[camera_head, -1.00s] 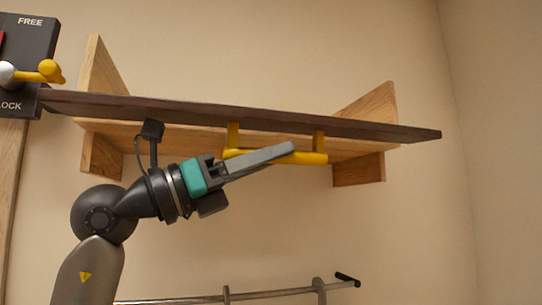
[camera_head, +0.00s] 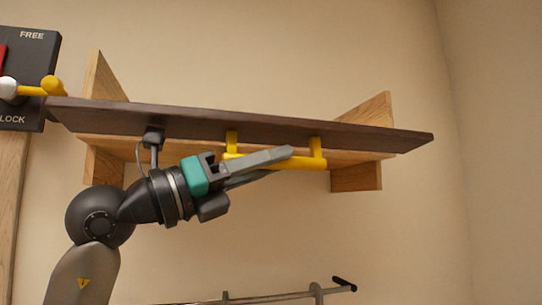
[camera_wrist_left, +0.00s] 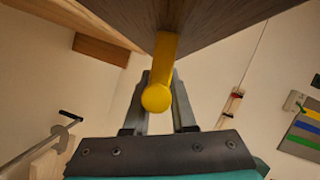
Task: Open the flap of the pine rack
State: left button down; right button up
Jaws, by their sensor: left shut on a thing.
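The pine rack (camera_head: 357,180) is fixed high on the wall, with pale wooden side boards. Its flap (camera_head: 190,119) is a long dark brown panel across the front, slanting slightly down to the right. A yellow bar handle (camera_head: 315,152) with two posts is attached to the flap. My left gripper (camera_head: 285,156) is shut on the handle, reaching up from the lower left. In the left wrist view the handle's round yellow end (camera_wrist_left: 157,98) lies between the two grey fingers, with the flap's dark face (camera_wrist_left: 215,18) above. My right gripper is out of view.
A dark panel (camera_head: 35,65) marked FREE and LOCK, with a yellow-tipped lever (camera_head: 25,90), is at the flap's left end. A grey rail (camera_head: 265,298) with a black grip is lower on the wall. The space right of the rack is clear.

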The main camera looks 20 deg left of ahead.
pick_arm(q)
jog(key=shift+s+r+n, duration=0.1)
jog(key=shift+r+n, duration=0.15)
jog(key=shift+n, duration=0.35)
jog(key=c, duration=0.7)
grip_release()
jog(key=shift+c, duration=0.2)
jog(key=b+v, duration=0.6)
jog(key=v, duration=0.9)
jog(key=shift+s, duration=0.25)
jog(key=shift+d+f, duration=0.15)
